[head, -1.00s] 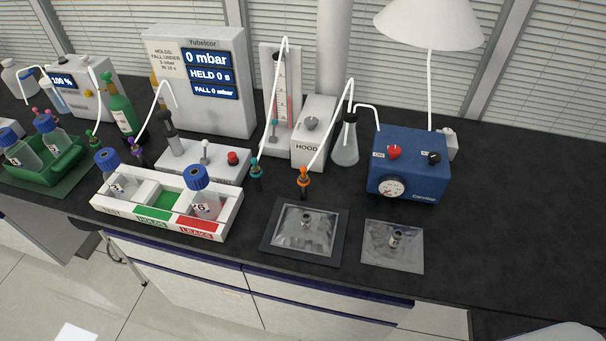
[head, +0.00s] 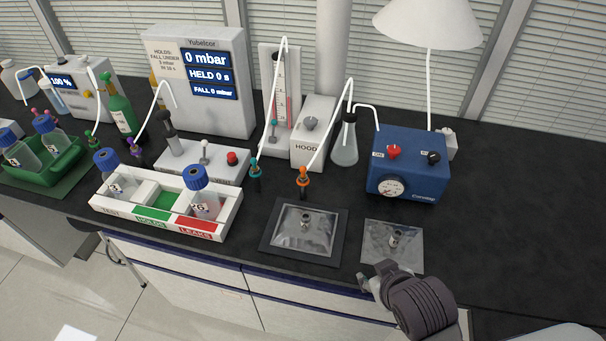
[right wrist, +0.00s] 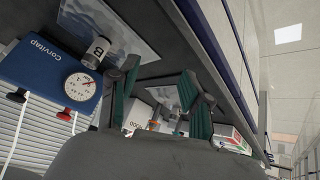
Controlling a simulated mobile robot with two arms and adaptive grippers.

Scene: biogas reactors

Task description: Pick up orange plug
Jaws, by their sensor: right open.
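The orange plug (head: 303,178) stands upright on the black bench, on the end of a white tube, behind the framed plate with a metal fitting. In the right wrist view, a small orange patch (right wrist: 154,125) between my fingers looks like the plug, partly hidden by my gripper. My right gripper (head: 369,279) is at the bench's front edge, in front of the right-hand plate, apart from the plug and to its right. Its fingers (right wrist: 160,78) are spread with nothing held. My left gripper is out of view.
The framed plate (head: 270,245) and a second plate (head: 410,257) lie near the front edge. A blue Corvitap box (head: 408,165), a flask (head: 346,145) and a HOOD box (head: 309,150) stand behind. A teal plug (head: 256,172) is left of the orange one. A bottle rack (head: 225,225) is further left.

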